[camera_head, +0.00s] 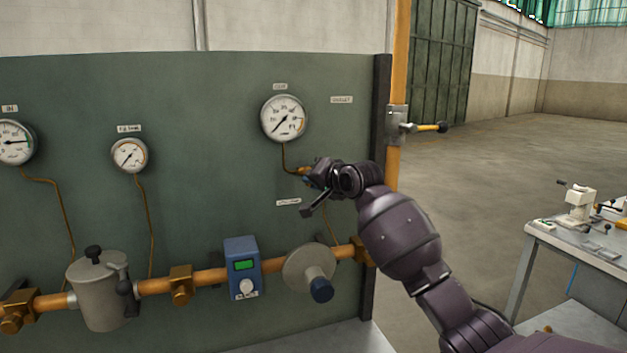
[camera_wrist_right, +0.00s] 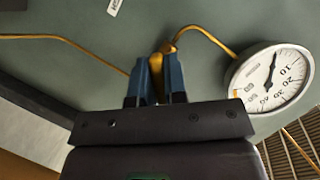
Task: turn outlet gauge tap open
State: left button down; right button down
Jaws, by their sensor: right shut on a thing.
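The outlet gauge (camera_head: 284,118), round and white-faced, is on the green panel; it also shows at the right of the right wrist view (camera_wrist_right: 270,80). A thin brass pipe runs from it down to the brass outlet gauge tap (camera_head: 303,171). My right gripper (camera_head: 310,181) is at this tap, its arm coming in from the lower right. In the right wrist view its two blue fingers (camera_wrist_right: 156,80) are shut on the tap (camera_wrist_right: 167,48), with brass showing between and just beyond them. The fingers and wrist hide most of the tap's handle. My left gripper is not in view.
Two more gauges (camera_head: 129,155) (camera_head: 15,143) hang to the left. Below runs an orange pipe (camera_head: 211,277) with a grey canister (camera_head: 100,290), blue box (camera_head: 243,267) and round regulator (camera_head: 310,270). A yellow post (camera_head: 400,60) and worktable (camera_head: 590,248) are right; open floor lies between.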

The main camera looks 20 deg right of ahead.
jog(key=n+h, duration=0.2)
jog(key=n, duration=0.2)
jog(key=shift+g, duration=0.3)
jog(key=shift+n+h, duration=1.2)
jog(key=c, duration=1.2)
grip_release()
jog(key=shift+o, duration=0.2)
jog(key=shift+s, duration=0.1)
pick_arm(q)
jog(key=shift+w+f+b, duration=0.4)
jog(key=shift+b, duration=0.6)
pick_arm(e)
jog(key=v, duration=1)
jog(key=shift+s+r, duration=0.2)
jog(key=shift+s, duration=0.1)
